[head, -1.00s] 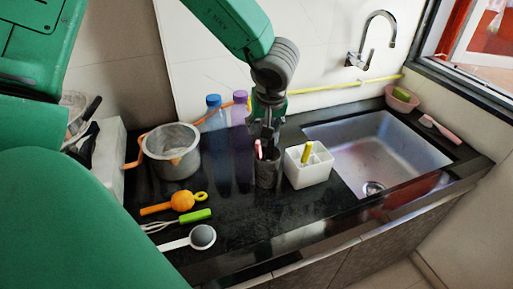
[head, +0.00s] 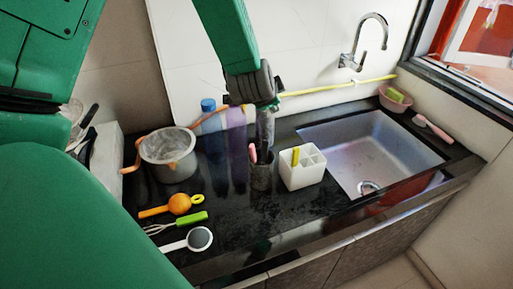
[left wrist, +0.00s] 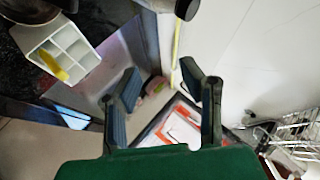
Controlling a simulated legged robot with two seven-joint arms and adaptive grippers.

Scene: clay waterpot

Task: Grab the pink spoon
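The pink spoon (head: 252,153) stands in a dark cup (head: 262,176) on the black counter in the head view. Only its upper end shows above the rim. My left gripper (head: 264,130) hangs just above and behind the cup, close to the spoon; its fingertips are hard to make out there. In the left wrist view my left gripper (left wrist: 166,88) is open, with nothing between its two dark fingers. The spoon cannot be made out in that view. My right gripper is not in view.
A white caddy (head: 303,174) stands right of the cup; it shows in the left wrist view too (left wrist: 75,42). Bottles, including a blue one (head: 209,106), stand behind. A metal pot (head: 168,150) and several utensils are left. The sink (head: 375,150) is right.

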